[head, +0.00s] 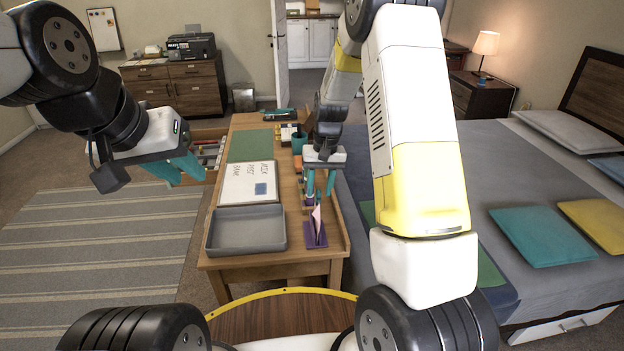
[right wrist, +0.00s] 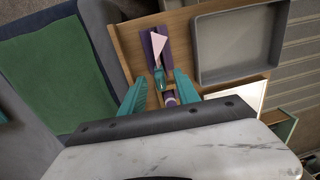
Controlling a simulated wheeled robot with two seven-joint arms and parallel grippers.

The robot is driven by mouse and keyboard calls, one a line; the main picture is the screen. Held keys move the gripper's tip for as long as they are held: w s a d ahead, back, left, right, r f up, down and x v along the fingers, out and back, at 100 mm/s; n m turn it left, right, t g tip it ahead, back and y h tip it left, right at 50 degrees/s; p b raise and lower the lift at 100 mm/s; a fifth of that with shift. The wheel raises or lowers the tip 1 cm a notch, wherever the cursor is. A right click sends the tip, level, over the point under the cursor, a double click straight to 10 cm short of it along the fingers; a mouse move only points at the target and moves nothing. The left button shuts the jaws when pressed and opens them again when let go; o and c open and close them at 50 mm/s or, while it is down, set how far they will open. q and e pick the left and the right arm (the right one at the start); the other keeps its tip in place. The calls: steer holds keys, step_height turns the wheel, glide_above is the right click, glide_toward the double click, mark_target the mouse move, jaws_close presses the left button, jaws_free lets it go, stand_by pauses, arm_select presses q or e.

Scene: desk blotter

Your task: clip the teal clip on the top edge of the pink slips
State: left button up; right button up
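The pink slips (head: 317,218) stand upright in a purple holder (head: 322,241) near the desk's right front edge. They also show in the right wrist view (right wrist: 158,46). My right gripper (head: 320,194) points down above the desk, just behind the slips. Its fingers are apart. In the right wrist view, a small teal piece that looks like the teal clip (right wrist: 160,77) lies between and beyond the fingertips, close to the near end of the slips. I cannot tell whether it touches them. My left gripper (head: 189,180) hangs left of the desk, empty, its fingers apart.
A grey tray (head: 247,248) lies left of the slips at the desk's front. Behind it are a white board (head: 236,186) with writing and a green blotter (head: 250,147). A teal cup (head: 299,143) and small items stand along the right side. An open drawer (head: 208,151) sticks out left.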

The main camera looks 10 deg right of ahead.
steer(key=r, duration=0.6)
steer(key=shift+d, duration=0.3)
